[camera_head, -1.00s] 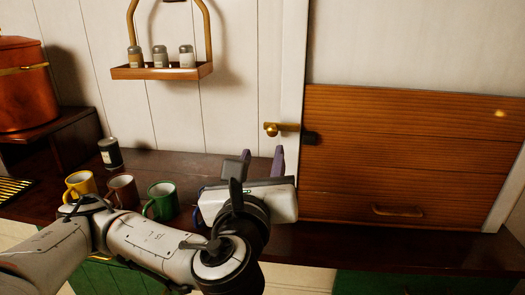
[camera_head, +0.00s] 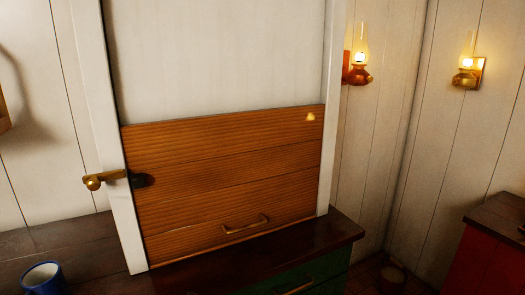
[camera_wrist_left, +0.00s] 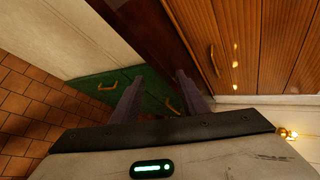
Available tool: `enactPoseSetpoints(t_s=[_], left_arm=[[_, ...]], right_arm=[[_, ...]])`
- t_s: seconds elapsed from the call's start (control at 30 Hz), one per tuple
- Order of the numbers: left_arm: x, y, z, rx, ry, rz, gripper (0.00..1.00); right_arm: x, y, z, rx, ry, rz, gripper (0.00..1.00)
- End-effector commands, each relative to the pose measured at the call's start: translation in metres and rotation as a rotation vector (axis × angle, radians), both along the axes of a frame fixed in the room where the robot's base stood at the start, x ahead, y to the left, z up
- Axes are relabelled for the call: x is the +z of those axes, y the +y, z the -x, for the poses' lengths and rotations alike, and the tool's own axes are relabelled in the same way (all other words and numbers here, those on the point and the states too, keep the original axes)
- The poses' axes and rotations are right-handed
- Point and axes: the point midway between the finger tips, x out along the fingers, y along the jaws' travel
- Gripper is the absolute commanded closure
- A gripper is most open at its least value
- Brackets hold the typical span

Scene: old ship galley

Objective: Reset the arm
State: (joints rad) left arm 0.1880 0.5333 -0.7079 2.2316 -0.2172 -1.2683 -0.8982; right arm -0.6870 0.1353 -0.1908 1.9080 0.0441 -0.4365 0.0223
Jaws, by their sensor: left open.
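My left gripper (camera_wrist_left: 158,92) shows only in the left wrist view. Its two dark fingers stand well apart with nothing between them. Beyond the fingers are the green cabinet front (camera_wrist_left: 98,88) and the dark countertop edge (camera_wrist_left: 155,40). The wooden slatted shutter (camera_wrist_left: 255,45) with its brass handle is at the upper right of that view. No part of either arm shows in the head view. My right gripper is not in view.
The slatted shutter (camera_head: 225,175) is down in its white frame, with a brass latch (camera_head: 105,179) at its left. A blue mug (camera_head: 42,280) stands on the counter (camera_head: 70,238) at lower left. Lit oil lamps (camera_head: 360,65) hang at right. A red cabinet (camera_head: 485,250) stands at lower right.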

Motion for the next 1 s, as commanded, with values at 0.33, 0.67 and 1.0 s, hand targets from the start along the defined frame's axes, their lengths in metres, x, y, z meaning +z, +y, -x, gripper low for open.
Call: enactPoseSetpoints(t_s=[0.33,0.67,1.0], left_arm=[[-0.186,-0.017,0.110,0.546,0.358,1.003,0.60],[-0.252,0.014,0.196,0.965,0.401,1.393,0.60],[-0.253,0.015,0.198,0.974,0.400,1.403,0.60]], right_arm=[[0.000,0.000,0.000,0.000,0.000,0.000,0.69],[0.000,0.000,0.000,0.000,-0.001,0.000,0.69],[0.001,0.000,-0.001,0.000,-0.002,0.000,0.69]])
